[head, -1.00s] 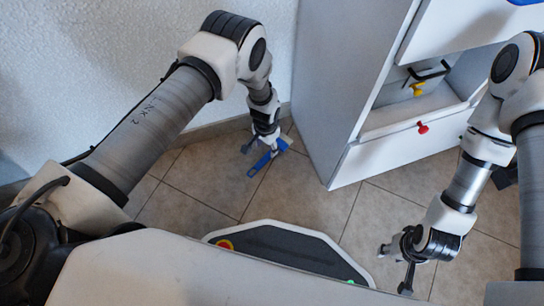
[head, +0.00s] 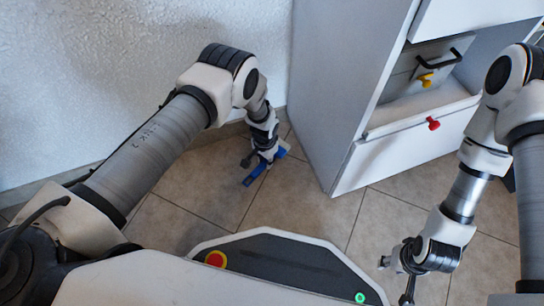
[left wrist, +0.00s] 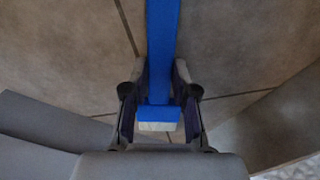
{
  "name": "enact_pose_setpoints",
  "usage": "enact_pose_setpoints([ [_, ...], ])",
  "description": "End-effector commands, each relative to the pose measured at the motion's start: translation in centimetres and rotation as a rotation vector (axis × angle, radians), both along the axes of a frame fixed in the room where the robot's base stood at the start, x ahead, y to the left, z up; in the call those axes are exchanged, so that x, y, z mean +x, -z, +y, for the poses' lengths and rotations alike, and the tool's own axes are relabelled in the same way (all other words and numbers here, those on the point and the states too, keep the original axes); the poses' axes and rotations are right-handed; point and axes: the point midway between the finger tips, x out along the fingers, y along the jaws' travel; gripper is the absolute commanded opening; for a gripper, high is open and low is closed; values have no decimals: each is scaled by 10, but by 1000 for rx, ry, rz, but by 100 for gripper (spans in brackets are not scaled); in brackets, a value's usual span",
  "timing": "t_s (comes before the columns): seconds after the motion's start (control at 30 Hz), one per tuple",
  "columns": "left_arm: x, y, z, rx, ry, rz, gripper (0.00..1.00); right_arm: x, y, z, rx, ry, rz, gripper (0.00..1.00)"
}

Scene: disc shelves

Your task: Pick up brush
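The brush (head: 256,173) is a long blue bar on or just above the floor tiles, left of the cabinet. In the left wrist view the blue brush (left wrist: 163,45) runs down from the top edge, with a blue end block and a pale patch below it. My left gripper (head: 264,157) is over the brush. Its two fingers (left wrist: 161,75) sit against both sides of the bar, with no clear gap. Whether the brush is off the floor cannot be told. My right gripper (head: 396,272) is away at the lower right; its fingers are too unclear to judge.
A white cabinet (head: 345,85) stands right of the brush, with an open compartment, a black handle (head: 442,66), and a yellow knob (head: 426,79) and red knob (head: 433,123). A white wall (head: 130,60) rises behind. Bare floor tiles (head: 195,190) lie around the brush.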

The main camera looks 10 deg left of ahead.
Motion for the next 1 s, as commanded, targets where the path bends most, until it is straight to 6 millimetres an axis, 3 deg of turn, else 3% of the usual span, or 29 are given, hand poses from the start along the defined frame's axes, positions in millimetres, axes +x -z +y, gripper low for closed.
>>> enact_pose_setpoints([
  [0.47, 0, -5, 0, 0, 0, 0, 0, -1, -4, 0, 0, -1, 1, 40],
  [0.77, 0, -44, 0, 0, 0, -1, 0, -2, -37, 1, 1, -7, 5, 40],
  [1.0, -55, -45, -20, 1, 4, 5, 0, -3, -55, 1, 1, -11, 9, 40],
])
